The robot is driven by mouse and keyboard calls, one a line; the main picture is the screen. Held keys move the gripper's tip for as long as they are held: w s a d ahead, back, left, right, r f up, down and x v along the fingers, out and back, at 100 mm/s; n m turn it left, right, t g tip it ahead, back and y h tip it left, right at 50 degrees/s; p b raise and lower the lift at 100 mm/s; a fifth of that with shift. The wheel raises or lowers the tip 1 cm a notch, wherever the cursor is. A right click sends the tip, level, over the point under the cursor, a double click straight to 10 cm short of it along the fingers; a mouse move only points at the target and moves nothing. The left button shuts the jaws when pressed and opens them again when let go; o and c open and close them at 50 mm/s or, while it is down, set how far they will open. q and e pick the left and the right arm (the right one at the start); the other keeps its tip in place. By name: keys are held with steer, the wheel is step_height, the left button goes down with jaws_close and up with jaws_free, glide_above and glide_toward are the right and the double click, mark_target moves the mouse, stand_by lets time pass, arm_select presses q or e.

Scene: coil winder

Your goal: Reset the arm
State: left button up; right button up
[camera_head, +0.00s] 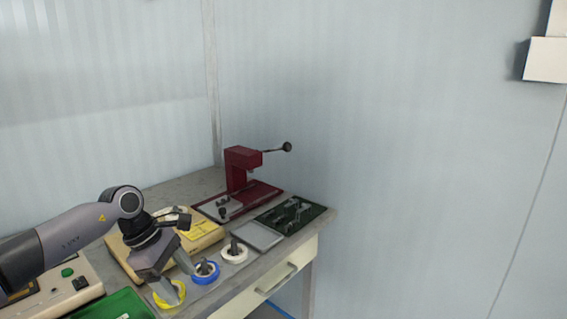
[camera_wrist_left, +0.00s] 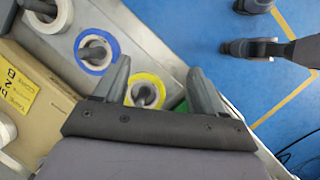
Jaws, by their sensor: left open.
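My left arm (camera_head: 80,235) comes in from the left and bends down over the front of the workbench. Its left gripper (camera_head: 180,281) is open and points down near the yellow-rimmed roll and the blue-rimmed roll. In the left wrist view the two fingers of the gripper (camera_wrist_left: 158,68) stand apart with nothing between them. The yellow-rimmed roll (camera_wrist_left: 157,80) shows beyond and between them. A dark red hand press (camera_head: 240,170) stands at the back of the bench. Its lever (camera_head: 287,147) with a black knob sticks out to the right. My right gripper is not seen.
The blue-rimmed roll (camera_head: 206,280) and a white roll (camera_head: 234,258) sit along the bench front, left of a grey tray (camera_head: 258,235) and a dark green tool tray (camera_head: 318,210). A beige box (camera_head: 120,250) and a green bin (camera_head: 115,307) lie left. Walls stand behind.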

arm_select(q)
steer(key=s+d+r+n+t+h, duration=0.3)
steer(key=d+n+h, duration=0.25)
steer(key=d, duration=0.55)
steer(key=s+d+r+n+t+h, duration=0.25)
steer(key=d+n+h, duration=0.35)
steer(key=d, duration=0.5)
steer(key=a+n+t+y, duration=0.75)
steer(key=n+t, duration=0.45)
steer(key=n, duration=0.9)
steer(key=s+a+f+n+g+y, duration=0.35)
steer(key=a+f+n+y, duration=0.25)
steer(key=a+f+n, duration=0.3)
steer(key=s+a+f+n+g+y, duration=0.15)
steer(key=s+f+n+g, duration=0.25)
steer(key=s, duration=0.4)
steer(key=s+a+f+n+g, duration=0.3)
steer(key=s+n, duration=0.1)
steer(key=s, duration=0.5)
steer(key=s+a+f+n+g+y, duration=0.1)
steer(key=s+a+f+n+g, duration=0.3)
steer(key=s, duration=0.4)
steer(key=w+d+f+t+h+p, duration=0.2)
steer(key=w+d+f+t+p, duration=0.2)
steer(key=w+f+t, duration=0.1)
steer(key=shift+w+t, duration=0.65)
steer(key=shift+t, duration=0.35)
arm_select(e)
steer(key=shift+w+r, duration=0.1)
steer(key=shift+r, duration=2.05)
